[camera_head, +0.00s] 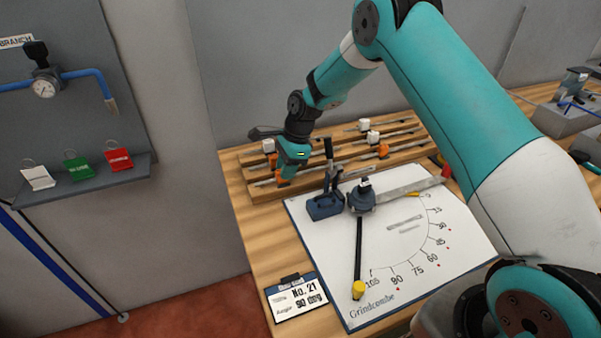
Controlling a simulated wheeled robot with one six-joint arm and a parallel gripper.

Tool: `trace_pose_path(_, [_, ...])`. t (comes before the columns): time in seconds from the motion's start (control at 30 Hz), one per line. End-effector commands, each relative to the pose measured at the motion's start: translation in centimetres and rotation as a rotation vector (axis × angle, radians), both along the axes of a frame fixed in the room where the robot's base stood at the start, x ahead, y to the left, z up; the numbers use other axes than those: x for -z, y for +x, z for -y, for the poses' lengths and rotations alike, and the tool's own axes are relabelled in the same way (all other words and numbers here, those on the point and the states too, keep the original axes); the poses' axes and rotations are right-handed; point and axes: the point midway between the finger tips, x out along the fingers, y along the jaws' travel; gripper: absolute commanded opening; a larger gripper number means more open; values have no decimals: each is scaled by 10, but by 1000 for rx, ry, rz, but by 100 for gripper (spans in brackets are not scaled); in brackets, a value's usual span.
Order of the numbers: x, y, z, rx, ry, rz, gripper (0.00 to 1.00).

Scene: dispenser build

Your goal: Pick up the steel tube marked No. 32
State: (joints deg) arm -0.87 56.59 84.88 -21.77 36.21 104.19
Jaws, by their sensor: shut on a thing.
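Several thin steel tubes lie across a stepped wooden rack (243,161) at the back of the bench. My gripper (282,181) is at the rack's left front, pointing down, its orange fingertips shut on a steel tube (263,184) in the front row. The held tube still appears to lie at rack level; I cannot tell whether it is lifted. No number on any tube is readable, so I cannot tell which is No. 32. My gripper hides part of the held tube and the rack behind it.
A bending board (410,258) with an angle scale, a blue clamp (325,205) and a yellow-ended lever (358,250) stands right in front of the rack. A card (296,298) reads No. 21, 90 deg.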

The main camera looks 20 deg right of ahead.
Motion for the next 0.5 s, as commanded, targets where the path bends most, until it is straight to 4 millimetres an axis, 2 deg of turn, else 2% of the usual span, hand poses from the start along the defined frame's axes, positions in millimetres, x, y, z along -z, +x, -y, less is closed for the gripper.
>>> trace_pose_path(0.5, [-30,0,0,0,0,0,0])
